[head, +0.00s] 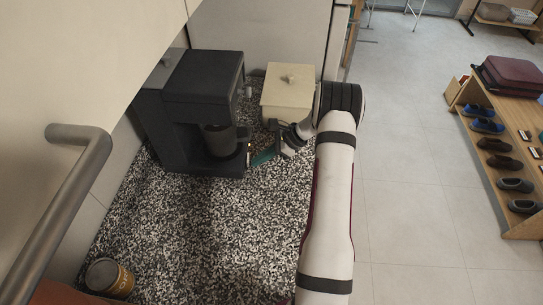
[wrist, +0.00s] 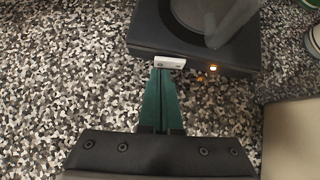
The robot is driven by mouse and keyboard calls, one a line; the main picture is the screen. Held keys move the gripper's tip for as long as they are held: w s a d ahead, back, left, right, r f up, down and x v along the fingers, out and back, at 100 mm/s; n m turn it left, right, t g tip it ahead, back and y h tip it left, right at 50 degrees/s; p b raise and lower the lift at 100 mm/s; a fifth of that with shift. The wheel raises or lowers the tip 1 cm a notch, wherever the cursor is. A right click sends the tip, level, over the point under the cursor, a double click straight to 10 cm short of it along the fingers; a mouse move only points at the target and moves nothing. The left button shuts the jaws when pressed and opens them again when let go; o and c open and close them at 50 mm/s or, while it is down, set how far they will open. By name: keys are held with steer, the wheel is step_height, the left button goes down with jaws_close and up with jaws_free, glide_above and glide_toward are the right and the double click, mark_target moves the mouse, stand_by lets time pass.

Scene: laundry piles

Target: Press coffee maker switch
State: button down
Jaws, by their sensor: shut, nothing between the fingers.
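The dark coffee maker (head: 198,110) stands on the speckled counter at the back left. Its carafe (head: 222,138) sits on its base, and it also shows at the top of the wrist view (wrist: 225,15). In the wrist view the white switch (wrist: 170,62) is on the front edge of the base, with a small lit orange light (wrist: 213,68) to its right. My gripper (wrist: 160,72) is shut and empty, its green fingertips at the switch's lower edge. I cannot tell whether they touch. In the head view my gripper (head: 258,158) is beside the base's front right corner.
A cream canister (head: 288,95) stands right of the coffee maker, close to my arm. A yellow-brown can (head: 109,277) is at the counter's front left. A metal handle (head: 75,180) juts out at left. The counter's middle (head: 200,225) is clear. A shoe rack (head: 480,140) stands right.

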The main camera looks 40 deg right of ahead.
steer(key=shift+w+a, duration=0.1)
steer(key=shift+w+a, duration=0.15)
steer(key=shift+a, duration=0.15)
stand_by(0.3)
steer(key=shift+w+d, duration=0.5)
steer(key=shift+d, duration=0.15)
